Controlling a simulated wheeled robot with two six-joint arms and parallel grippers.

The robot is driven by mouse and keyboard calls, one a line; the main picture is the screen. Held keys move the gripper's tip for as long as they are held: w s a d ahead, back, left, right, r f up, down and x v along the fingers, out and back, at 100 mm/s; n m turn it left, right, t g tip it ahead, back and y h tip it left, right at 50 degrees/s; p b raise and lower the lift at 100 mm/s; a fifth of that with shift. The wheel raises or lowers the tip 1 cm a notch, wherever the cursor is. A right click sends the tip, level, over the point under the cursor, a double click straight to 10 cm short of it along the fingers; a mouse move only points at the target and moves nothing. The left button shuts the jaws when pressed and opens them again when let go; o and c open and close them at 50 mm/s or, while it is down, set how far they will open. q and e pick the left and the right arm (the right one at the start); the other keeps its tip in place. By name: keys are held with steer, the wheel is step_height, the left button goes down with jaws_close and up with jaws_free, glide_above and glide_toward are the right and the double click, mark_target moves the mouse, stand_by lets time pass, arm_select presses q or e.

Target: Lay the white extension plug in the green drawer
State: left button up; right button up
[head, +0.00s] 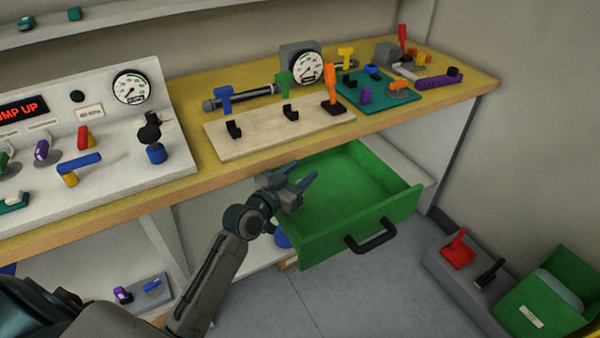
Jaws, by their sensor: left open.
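The green drawer (350,190) is pulled out from under the yellow-edged workbench, with its black handle on the front. Its visible inside looks empty. My left gripper (302,174) is open, with its fingers pointing over the drawer's left side. Nothing shows between the fingers. I cannot tell whether it touches the drawer wall. I cannot make out the white extension plug in this view; my arm and gripper hide part of the drawer's left side. My right gripper is not in view.
The workbench (455,95) above the drawer carries boards with levers, pipes and gauges. A white control panel (135,165) stands at left. A grey pedal base (455,270) and a green bin (545,305) are on the floor at right. The floor before the drawer is clear.

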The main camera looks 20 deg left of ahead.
arm_select(q)
steer(key=v, duration=1.2)
steer(key=shift+p, duration=0.3)
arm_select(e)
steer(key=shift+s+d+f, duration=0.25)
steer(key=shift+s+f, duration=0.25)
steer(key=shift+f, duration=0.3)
